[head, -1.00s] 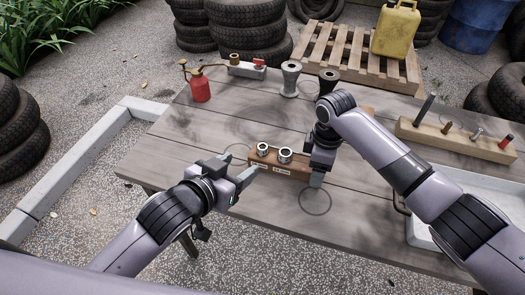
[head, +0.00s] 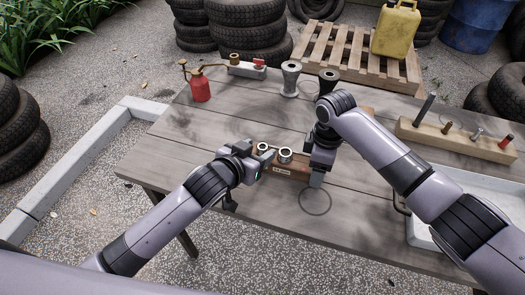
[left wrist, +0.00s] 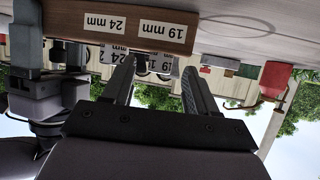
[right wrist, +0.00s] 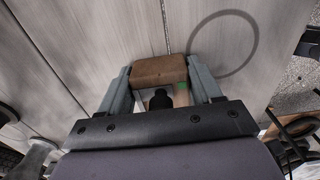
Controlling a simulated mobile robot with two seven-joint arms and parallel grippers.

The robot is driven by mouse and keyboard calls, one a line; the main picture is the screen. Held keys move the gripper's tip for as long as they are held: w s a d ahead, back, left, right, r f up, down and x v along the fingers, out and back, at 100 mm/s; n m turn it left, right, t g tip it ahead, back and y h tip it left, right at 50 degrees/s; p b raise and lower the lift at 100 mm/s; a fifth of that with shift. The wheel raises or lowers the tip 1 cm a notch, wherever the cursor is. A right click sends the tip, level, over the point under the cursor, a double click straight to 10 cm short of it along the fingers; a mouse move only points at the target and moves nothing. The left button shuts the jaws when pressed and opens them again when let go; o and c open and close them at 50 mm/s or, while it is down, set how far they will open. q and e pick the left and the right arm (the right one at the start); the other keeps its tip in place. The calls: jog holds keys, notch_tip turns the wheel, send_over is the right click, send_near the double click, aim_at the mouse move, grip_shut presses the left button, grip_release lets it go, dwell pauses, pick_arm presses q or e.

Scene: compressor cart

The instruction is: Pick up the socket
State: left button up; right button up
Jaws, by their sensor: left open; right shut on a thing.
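A wooden socket block (head: 292,172) lies on the table, with labels 24 mm and 19 mm on its face in the left wrist view (left wrist: 150,30). Two metal sockets stand on it: a left socket (head: 263,148) and a right socket (head: 286,155). My left gripper (head: 266,160) is open at the block's left end, close to the left socket; one finger partly hides the block. In the left wrist view its fingers (left wrist: 157,75) point towards the sockets. My right gripper (right wrist: 160,88) is shut on the block's right end.
A red oil can (head: 200,90), a small valve block (head: 246,70) and two spools (head: 290,80) stand at the back. A wooden rack (head: 455,140) with several pegs is at the right, above a white tray (head: 415,232). The table's front left is clear.

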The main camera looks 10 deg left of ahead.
pick_arm(q)
jog(key=shift+w+d+f, duration=0.15)
jog(key=shift+w, duration=0.15)
grip_shut()
notch_tip(320, 180, up, 10)
dwell(0.5)
pick_arm(e)
jog(key=o, duration=1.3)
